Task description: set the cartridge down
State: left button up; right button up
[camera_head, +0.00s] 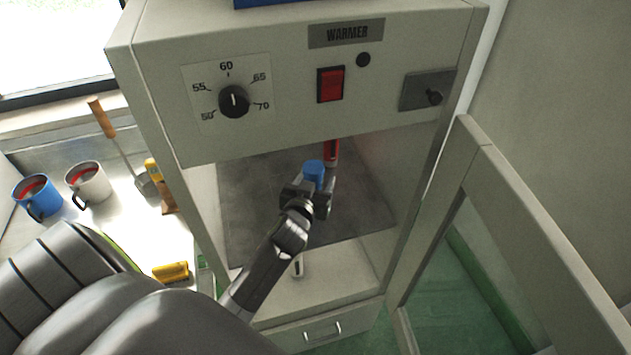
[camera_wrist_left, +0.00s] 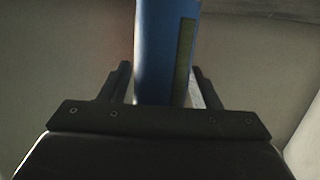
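In the left wrist view, the blue cartridge (camera_wrist_left: 165,50) with a greenish side strip stands between the two fingers (camera_wrist_left: 165,85), which lie close along both sides. Its lower end is hidden by the gripper in the head view, so I cannot tell whether it touches the shelf. My right gripper is not in view.
The warmer (camera_head: 150,90) has a dark shelf (camera_head: 255,210), with a red cartridge (camera_head: 331,153) standing just behind the blue one. The open door (camera_head: 490,170) is at the right. Mugs (camera_head: 85,182) and a yellow item (camera_head: 171,272) are on the left bench. The shelf's left part is clear.

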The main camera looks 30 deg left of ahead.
pick_arm(q)
jog(key=shift+r, duration=0.1)
jog(key=v, duration=1.2)
jog(key=shift+a+r, duration=0.1)
dwell(0.4)
